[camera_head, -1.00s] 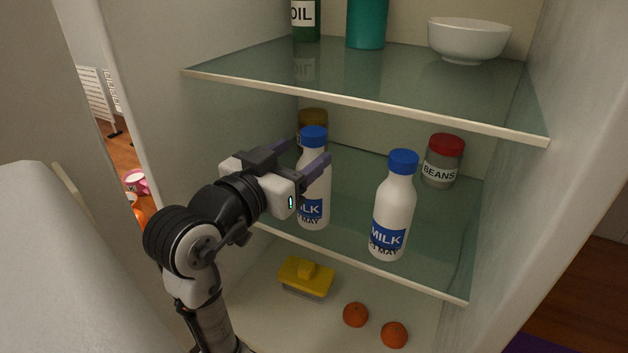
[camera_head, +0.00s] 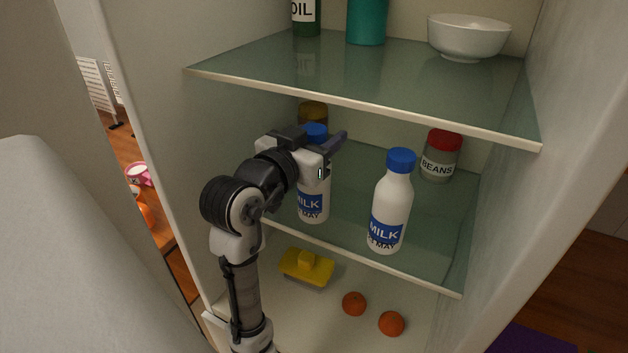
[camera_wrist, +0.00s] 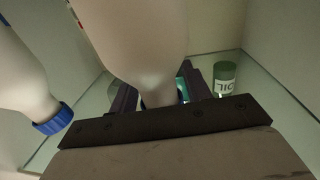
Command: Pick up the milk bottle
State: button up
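Two white milk bottles with blue caps and blue labels stand upright on the middle glass shelf. My gripper (camera_head: 325,138) is at the top of the left milk bottle (camera_head: 313,203), its fingers around the neck and cap area, partly hiding it. In the wrist view this bottle (camera_wrist: 145,40) fills the upper middle, and its neck lies between my two fingers (camera_wrist: 157,85). The fingers stand apart, with gaps beside the neck. The right milk bottle (camera_head: 391,211) stands clear to the right; it also shows at the left of the wrist view (camera_wrist: 25,85).
A jar of beans (camera_head: 440,158) stands behind the right bottle, and a brown jar (camera_head: 313,112) behind the left. The upper shelf (camera_head: 250,75) hangs above, holding a bowl (camera_head: 467,37), a teal container (camera_head: 367,22) and an oil bottle (camera_head: 306,15). A yellow-lidded dish (camera_head: 306,266) and oranges (camera_head: 354,303) lie below.

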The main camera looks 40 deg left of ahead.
grip_shut()
jog(key=shift+r, duration=0.2)
dwell(0.3)
jog(key=shift+r+b, duration=0.4)
jog(key=shift+r, duration=1.15)
jog(key=s+d+b, duration=0.2)
jog(key=s+b, duration=0.2)
jog(key=s, duration=1.4)
jog(key=shift+d, duration=0.2)
